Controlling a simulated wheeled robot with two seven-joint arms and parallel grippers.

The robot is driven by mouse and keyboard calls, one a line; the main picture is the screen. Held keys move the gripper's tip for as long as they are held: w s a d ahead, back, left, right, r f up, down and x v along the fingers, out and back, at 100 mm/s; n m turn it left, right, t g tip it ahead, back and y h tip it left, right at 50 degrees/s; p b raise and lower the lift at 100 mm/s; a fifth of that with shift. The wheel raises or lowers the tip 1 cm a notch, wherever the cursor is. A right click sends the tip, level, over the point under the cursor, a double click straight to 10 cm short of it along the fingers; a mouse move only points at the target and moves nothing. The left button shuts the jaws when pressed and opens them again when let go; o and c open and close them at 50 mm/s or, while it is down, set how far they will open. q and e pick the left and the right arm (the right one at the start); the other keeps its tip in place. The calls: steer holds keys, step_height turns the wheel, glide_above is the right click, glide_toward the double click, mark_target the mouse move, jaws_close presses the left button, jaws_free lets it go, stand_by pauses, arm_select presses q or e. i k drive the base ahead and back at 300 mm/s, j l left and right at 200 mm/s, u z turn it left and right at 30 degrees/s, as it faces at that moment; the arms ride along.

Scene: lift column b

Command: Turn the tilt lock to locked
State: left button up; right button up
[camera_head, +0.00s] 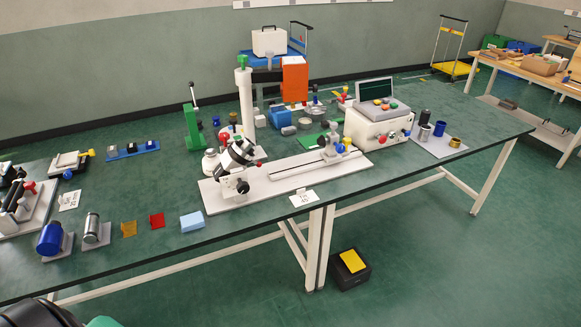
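A long white base plate (283,196) lies on the dark green bench top. At its left end stands a tilted black and silver cylindrical head (236,154) on a white stand. A thin lever with a red tip (258,165) sticks out to the right of the head. A black knob (243,187) is on the stand's front. I cannot tell which of these is the tilt lock or how it is set. Neither of my grippers shows in the head view.
A white column (245,98) and a green press (192,128) stand behind. The bench front before the plate is mostly clear.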

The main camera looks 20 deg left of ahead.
mark_target(224, 137)
steer(key=u, duration=1.25)
steer(key=i, duration=0.05)
